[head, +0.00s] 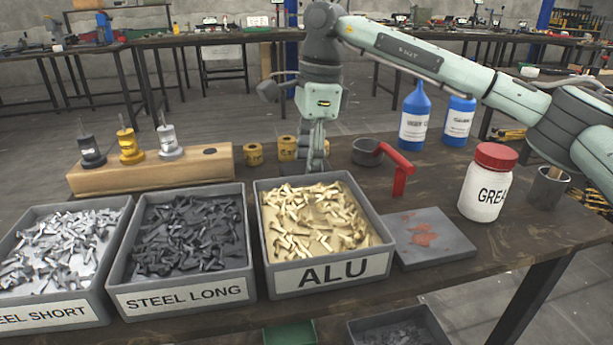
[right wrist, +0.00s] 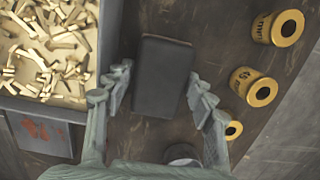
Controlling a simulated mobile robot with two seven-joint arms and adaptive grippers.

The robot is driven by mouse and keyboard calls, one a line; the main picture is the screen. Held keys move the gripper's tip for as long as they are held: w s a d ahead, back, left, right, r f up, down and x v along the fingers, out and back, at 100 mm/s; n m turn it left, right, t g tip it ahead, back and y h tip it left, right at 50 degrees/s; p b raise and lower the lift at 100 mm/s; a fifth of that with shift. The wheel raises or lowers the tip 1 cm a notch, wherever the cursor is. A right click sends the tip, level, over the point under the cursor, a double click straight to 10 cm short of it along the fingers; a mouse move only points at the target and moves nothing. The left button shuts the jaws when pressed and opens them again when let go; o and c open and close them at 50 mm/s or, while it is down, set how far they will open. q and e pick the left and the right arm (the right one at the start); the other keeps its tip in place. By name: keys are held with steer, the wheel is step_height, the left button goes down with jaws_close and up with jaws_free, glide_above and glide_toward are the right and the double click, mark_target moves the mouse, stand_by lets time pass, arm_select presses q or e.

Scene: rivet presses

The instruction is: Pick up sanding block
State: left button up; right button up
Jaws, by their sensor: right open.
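The sanding block, a dark grey rounded rectangular block (right wrist: 161,76), lies on the brown table in the right wrist view. My right gripper (right wrist: 160,88) is open above it, with one finger on each side of the block. I see no clear grip on it. In the head view my right gripper (head: 316,165) points down just behind the ALU bin. There the block is mostly hidden by the gripper and the bin's rear wall. My left gripper is not in view.
The ALU bin (head: 322,280) of gold rivets stands close in front. Yellow rings (head: 253,154) lie left of the gripper; a grey cup (head: 366,152) and red-handled tool (head: 400,175) are right. A grease jar (head: 487,185) and blue bottles (head: 414,118) stand farther right.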

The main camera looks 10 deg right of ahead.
mark_target(303, 166)
steer(key=shift+f, duration=0.25)
stand_by(0.4)
steer(key=shift+c, duration=0.3)
steer(key=c, duration=0.8)
step_height(303, 166, up, 5)
steer(key=shift+f, duration=0.1)
steer(key=s+a+r, duration=0.1)
steer(key=a+r, duration=0.1)
steer(key=a, duration=0.1)
steer(key=s+a+r, duration=0.1)
steer(key=a+r, duration=0.1)
steer(key=a, duration=0.2)
steer(key=s+a+r, duration=0.1)
steer(key=a+r, duration=0.1)
steer(key=a, duration=0.2)
steer(key=shift+a+r, duration=0.2)
steer(key=shift+r, duration=0.2)
